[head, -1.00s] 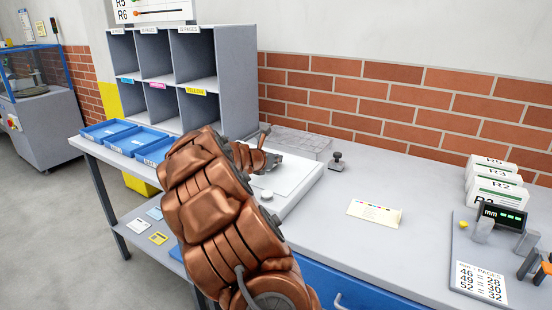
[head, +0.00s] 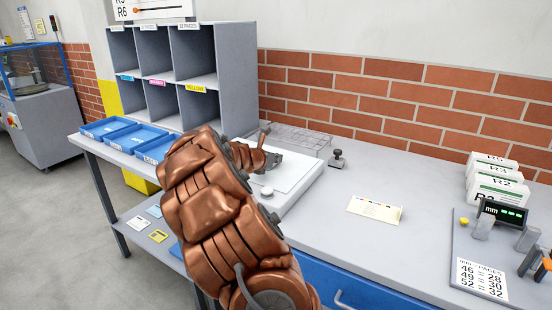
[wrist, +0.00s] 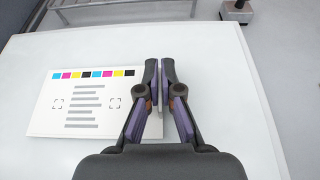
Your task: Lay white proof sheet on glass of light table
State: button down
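The white proof sheet (wrist: 80,103), with a colour bar and grey text lines, lies over the glass (wrist: 215,70) of the light table in the wrist view. It looks flat, but I cannot tell whether all of it touches the glass. My gripper (wrist: 160,68) is at the sheet's right edge, its fingers nearly together with the edge between them. The left finger hides part of that edge. In the head view the light table (head: 308,196) stands on the bench, and my arm and gripper (head: 277,160) cover part of it; the sheet is hard to make out there.
A wire rack (head: 300,138) stands behind the light table, and a dark-knobbed stamp-like object (head: 337,159) is to its right. A cream card (head: 375,209) with coloured dots lies further right. Blue trays (head: 122,137) and a grey pigeonhole shelf (head: 222,90) stand left.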

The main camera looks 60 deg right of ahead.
jog(key=shift+f, duration=0.15)
jog(key=c, duration=1.2)
grip_release()
jog(key=shift+c, duration=0.2)
jog(key=shift+a, duration=0.1)
jog(key=v, duration=1.1)
jog(key=shift+a, duration=0.4)
